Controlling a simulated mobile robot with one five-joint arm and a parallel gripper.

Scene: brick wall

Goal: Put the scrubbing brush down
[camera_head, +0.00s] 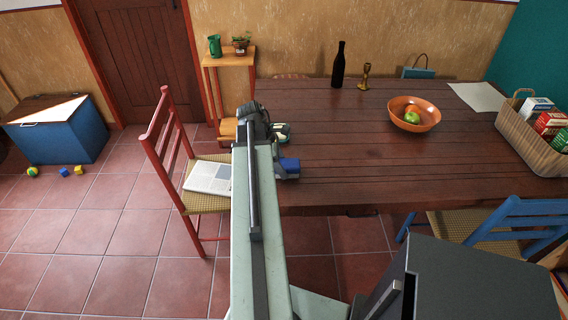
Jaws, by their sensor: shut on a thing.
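My pale green arm reaches up the middle of the view and over the left end of the wooden table (345,185). My gripper (282,172) shows only in part, as dark grey pieces just right of the arm near the table's front left corner. It is shut on a small blue thing (290,164), which seems to be the scrubbing brush. The arm hides much of the gripper, and I cannot tell whether the brush touches the tabletop.
An orange bowl of fruit (428,116), a dark bottle (338,66), a brass candlestick (364,78), paper (478,97) and a basket of boxes (520,138) stand on the table. Its front middle is clear. A red chair (166,130) holds a newspaper (208,178); a blue chair (510,222) stands right.

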